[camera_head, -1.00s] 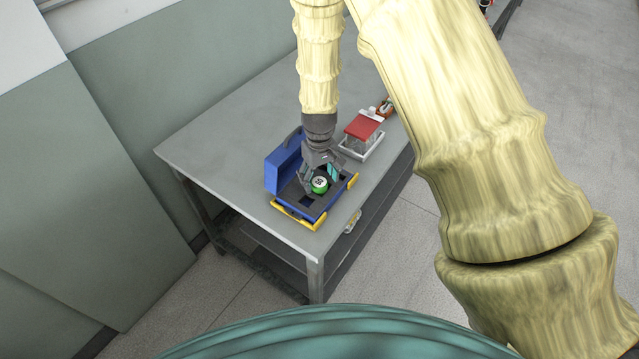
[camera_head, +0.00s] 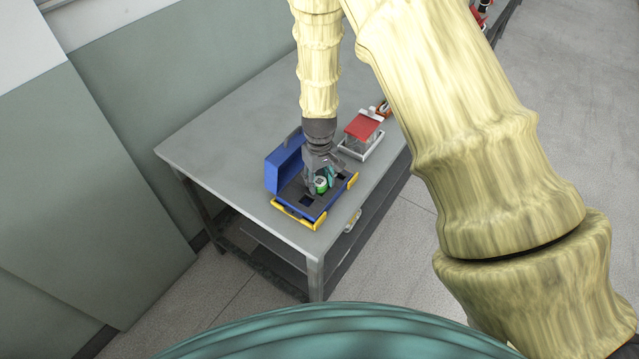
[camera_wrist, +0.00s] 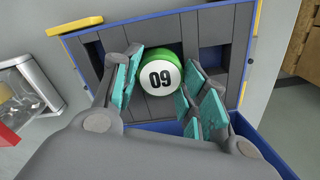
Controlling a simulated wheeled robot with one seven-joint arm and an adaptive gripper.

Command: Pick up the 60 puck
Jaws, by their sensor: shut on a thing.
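The 60 puck (camera_wrist: 159,76) is round, with green sides and a white top. Its number reads upside down, as 09, in the wrist view. It is over the grey insert of the open blue case (camera_wrist: 77,57). My gripper (camera_head: 321,181) reaches down into the case, with its teal pads on both sides of the puck, shut on it. In the head view the puck (camera_head: 320,187) is partly hidden by the fingers. I cannot tell whether it is clear of the insert.
The case has yellow latches (camera_head: 298,221) and a raised blue lid (camera_head: 284,167). The insert has empty square pockets (camera_wrist: 213,57). A clear box with a red top (camera_head: 362,127) stands close behind on the grey table (camera_head: 232,133). The table's left side is clear.

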